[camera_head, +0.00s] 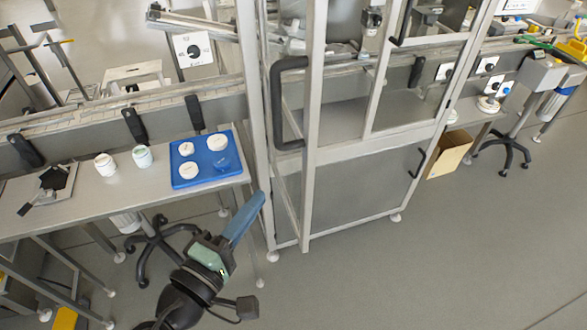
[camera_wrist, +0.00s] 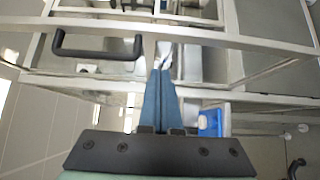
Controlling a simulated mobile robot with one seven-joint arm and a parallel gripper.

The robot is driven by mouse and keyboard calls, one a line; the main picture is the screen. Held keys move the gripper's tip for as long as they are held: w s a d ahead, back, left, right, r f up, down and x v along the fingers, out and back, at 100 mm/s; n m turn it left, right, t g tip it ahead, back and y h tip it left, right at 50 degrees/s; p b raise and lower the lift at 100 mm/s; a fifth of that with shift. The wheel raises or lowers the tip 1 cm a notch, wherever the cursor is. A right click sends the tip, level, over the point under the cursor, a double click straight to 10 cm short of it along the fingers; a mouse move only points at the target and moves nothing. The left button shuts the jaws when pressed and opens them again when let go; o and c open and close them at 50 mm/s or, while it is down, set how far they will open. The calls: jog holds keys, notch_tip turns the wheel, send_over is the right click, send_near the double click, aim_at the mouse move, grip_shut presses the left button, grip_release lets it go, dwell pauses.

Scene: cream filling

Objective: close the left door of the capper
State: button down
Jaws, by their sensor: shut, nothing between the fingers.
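The capper (camera_head: 360,190) is a tall metal-framed cabinet with clear panels in the middle of the head view. Its left door (camera_head: 313,130) stands open, swung out from the cabinet and seen at a steep angle, with a black bar handle (camera_head: 276,105). In the wrist view the door's pale frame (camera_wrist: 200,37) crosses the upper part, with the handle (camera_wrist: 97,52) at left. My gripper (camera_head: 260,196) is shut and empty, its blue fingers together, low and left of the door. In the wrist view its fingertips (camera_wrist: 162,72) point toward the door frame; whether they touch it is unclear.
A blue tray (camera_head: 205,181) with white lids lies on the steel table (camera_head: 90,208) left of the capper; two small jars (camera_head: 105,163) stand beside it. A stool base (camera_head: 160,245) is under the table. A cardboard box (camera_head: 449,152) sits at right. Front-right floor is clear.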

aim_at(305, 163)
jog(key=w+d+p, duration=0.2)
jog(key=w+d, duration=0.4)
jog(key=shift+r, duration=0.1)
jog(key=shift+w+d, duration=0.1)
jog(key=shift+d, duration=0.15)
jog(key=shift+d, duration=0.15)
